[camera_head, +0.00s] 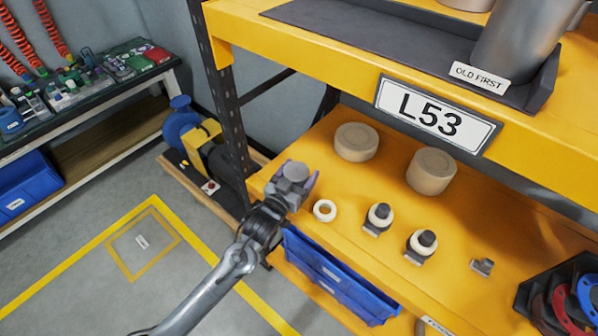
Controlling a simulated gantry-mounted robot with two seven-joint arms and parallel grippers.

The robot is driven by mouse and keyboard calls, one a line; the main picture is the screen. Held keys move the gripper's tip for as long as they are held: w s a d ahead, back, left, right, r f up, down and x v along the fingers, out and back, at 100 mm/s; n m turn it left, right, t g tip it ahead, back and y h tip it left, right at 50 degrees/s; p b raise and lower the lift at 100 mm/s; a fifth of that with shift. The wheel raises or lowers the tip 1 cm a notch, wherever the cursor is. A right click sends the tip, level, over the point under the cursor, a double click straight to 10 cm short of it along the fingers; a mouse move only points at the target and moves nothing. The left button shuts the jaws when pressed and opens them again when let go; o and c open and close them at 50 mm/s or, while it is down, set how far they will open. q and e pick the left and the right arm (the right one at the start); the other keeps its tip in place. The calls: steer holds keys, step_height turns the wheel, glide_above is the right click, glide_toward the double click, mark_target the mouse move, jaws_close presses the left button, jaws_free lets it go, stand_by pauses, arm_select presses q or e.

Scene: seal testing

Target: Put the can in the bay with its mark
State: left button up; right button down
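My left gripper (292,184) is over the left front corner of the lower yellow shelf. Its fingers are on both sides of a small grey round-topped can (296,171) and look shut on it. Fingers and arm hide the can's lower part, and I see no mark on it. I cannot tell whether it touches the shelf. Two tan round containers stand farther back, a low one (356,142) and a taller one (431,170). I see no marked bay clearly. My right gripper is not in view.
A white ring (324,210) lies right of the gripper. Two white-ringed dark posts (380,215) (422,243) and a small metal bracket (482,266) stand farther right. A blue bin (335,278) is below the front edge. The upper shelf, signed L53 (436,115), overhangs the back.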

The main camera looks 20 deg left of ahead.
arm_select(q)
steer(key=o, duration=0.4)
steer(key=shift+c, duration=0.2)
steer(key=shift+f+b, duration=0.2)
steer(key=shift+b, duration=0.5)
steer(key=s+a+f+g+p, duration=0.1)
steer(key=s+f+g, duration=0.2)
steer(key=s, duration=0.9)
steer(key=s+a+f+g+y+p, duration=0.1)
steer(key=s+f+g, duration=0.2)
steer(key=s, duration=0.9)
steer(key=s+a+f+g+y+p, duration=0.1)
steer(key=s+f+g, duration=0.2)
steer(key=s+g, duration=0.5)
steer(key=s, duration=0.4)
steer(key=shift+s+a+f+p, duration=0.2)
steer(key=shift+s+a+p, duration=0.1)
steer(key=shift+a+p, duration=0.1)
